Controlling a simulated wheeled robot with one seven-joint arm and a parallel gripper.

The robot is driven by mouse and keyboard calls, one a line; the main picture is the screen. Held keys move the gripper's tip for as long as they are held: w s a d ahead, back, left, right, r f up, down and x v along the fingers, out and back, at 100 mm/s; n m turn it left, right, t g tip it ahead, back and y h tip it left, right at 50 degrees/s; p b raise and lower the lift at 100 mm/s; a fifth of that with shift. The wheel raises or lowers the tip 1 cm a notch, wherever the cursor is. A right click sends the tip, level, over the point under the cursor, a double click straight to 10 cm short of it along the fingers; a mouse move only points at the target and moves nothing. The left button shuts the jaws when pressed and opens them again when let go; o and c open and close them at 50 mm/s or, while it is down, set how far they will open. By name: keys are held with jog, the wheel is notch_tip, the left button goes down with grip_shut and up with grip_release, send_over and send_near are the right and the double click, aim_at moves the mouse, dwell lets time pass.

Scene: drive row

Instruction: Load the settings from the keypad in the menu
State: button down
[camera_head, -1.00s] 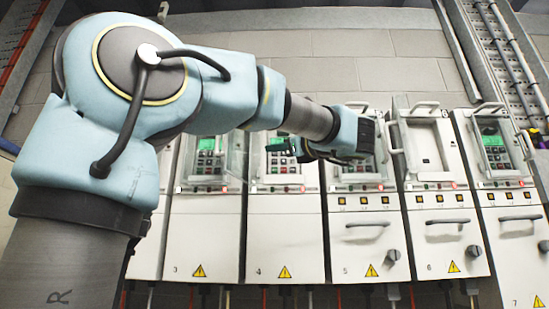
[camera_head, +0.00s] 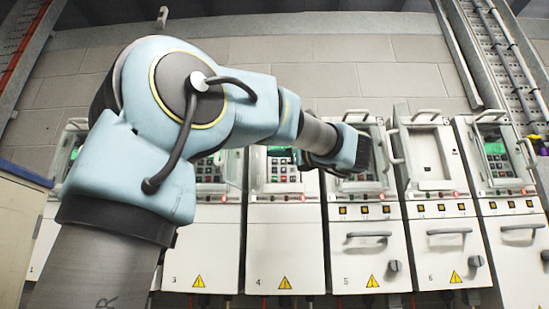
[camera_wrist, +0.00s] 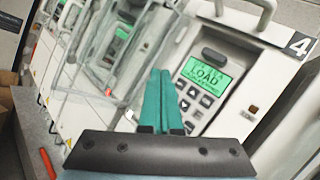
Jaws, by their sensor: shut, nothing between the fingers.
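The keypad of drive 4 (camera_wrist: 205,85) shows in the wrist view, with a lit green screen (camera_wrist: 206,75) that reads LOAD. Dark keys lie below the screen, and the fingers hide some of the panel's left side. A "4" label (camera_wrist: 299,44) sits at the upper right. My gripper (camera_wrist: 160,74) is shut and empty, its teal fingertips just left of the screen; whether they touch the panel I cannot tell. In the head view the same keypad (camera_head: 284,172) shows on the drive 4 cabinet (camera_head: 284,235), with my gripper's wrist at its upper right.
Drive 5 (camera_head: 366,250) and drive 6 (camera_head: 444,245) stand to the right; drive 6 has a recess without a keypad. Metal handles (camera_head: 425,113) stick out from the drive tops. Clear guards (camera_wrist: 110,45) stand left of the fingers in the wrist view.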

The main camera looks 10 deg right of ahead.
aim_at(268, 160)
jog(key=shift+w+d+p, duration=0.2)
jog(key=shift+w+p, duration=0.1)
jog(key=shift+w, duration=0.7)
jog(key=shift+w+d+p, duration=0.15)
jog(key=shift+w+p, duration=0.1)
jog(key=shift+w, duration=0.7)
dwell(0.6)
jog(key=shift+w+d, duration=0.1)
jog(key=shift+w, duration=0.3)
jog(key=shift+w, duration=0.35)
dwell(0.5)
jog(key=shift+s, duration=0.15)
jog(key=shift+s+f, duration=0.1)
jog(key=shift+s, duration=0.3)
jog(key=shift+s+b, duration=0.25)
jog(key=shift+b, duration=0.05)
jog(key=shift+s, duration=0.1)
